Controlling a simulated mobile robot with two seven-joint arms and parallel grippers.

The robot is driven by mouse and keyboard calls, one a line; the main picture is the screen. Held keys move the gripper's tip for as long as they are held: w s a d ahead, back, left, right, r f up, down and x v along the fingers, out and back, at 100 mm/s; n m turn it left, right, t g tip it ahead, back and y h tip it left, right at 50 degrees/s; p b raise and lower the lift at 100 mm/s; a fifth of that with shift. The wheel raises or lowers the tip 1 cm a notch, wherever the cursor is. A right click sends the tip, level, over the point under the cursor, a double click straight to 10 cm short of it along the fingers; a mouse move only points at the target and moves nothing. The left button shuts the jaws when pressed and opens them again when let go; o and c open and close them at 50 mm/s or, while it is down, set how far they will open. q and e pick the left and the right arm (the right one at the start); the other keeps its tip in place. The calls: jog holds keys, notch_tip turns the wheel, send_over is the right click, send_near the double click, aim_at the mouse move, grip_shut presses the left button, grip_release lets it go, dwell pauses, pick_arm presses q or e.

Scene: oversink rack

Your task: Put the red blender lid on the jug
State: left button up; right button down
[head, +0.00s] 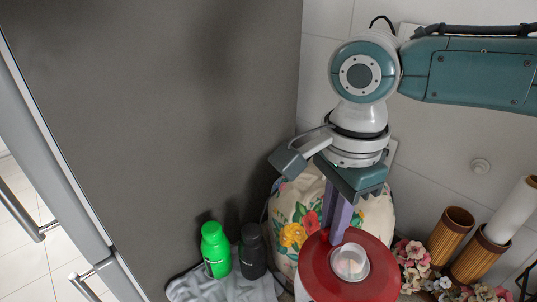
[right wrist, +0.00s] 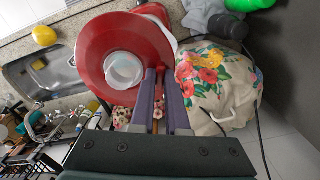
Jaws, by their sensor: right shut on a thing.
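The red blender lid (head: 378,272) is a wide red disc with a clear cup-like cap (head: 349,262) in its middle. My right gripper (head: 336,226) reaches down from above and is shut on the lid at its far side. In the right wrist view the lid (right wrist: 95,48) sits at the fingertips of my right gripper (right wrist: 160,72), and its clear cap (right wrist: 123,69) faces the camera. The jug cannot be made out clearly; the lid hides what is below it. My left gripper is not in view.
A flowered cloth cover (head: 292,215) stands close behind the lid. A green bottle (head: 215,250) and a black bottle (head: 252,252) stand left on a grey cloth (head: 205,288). Flowers (head: 411,255) and brown rolls (head: 452,237) are at right. The right wrist view shows a sink (right wrist: 45,75).

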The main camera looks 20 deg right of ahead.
aim_at(325, 242)
jog(key=shift+w, duration=0.55)
jog(key=shift+s, duration=0.2)
jog(key=shift+r+p, duration=0.15)
jog(key=shift+p, duration=0.3)
pick_arm(q)
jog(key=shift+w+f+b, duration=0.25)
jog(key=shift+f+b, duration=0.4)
jog(key=shift+b, duration=0.35)
pick_arm(e)
jog(key=shift+f, duration=2.15)
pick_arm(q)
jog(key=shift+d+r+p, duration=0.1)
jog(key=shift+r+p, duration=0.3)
pick_arm(e)
jog(key=shift+f, duration=0.4)
jog(key=shift+f, duration=0.2)
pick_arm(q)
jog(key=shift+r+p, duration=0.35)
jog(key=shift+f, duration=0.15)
pick_arm(e)
jog(key=shift+f, duration=0.3)
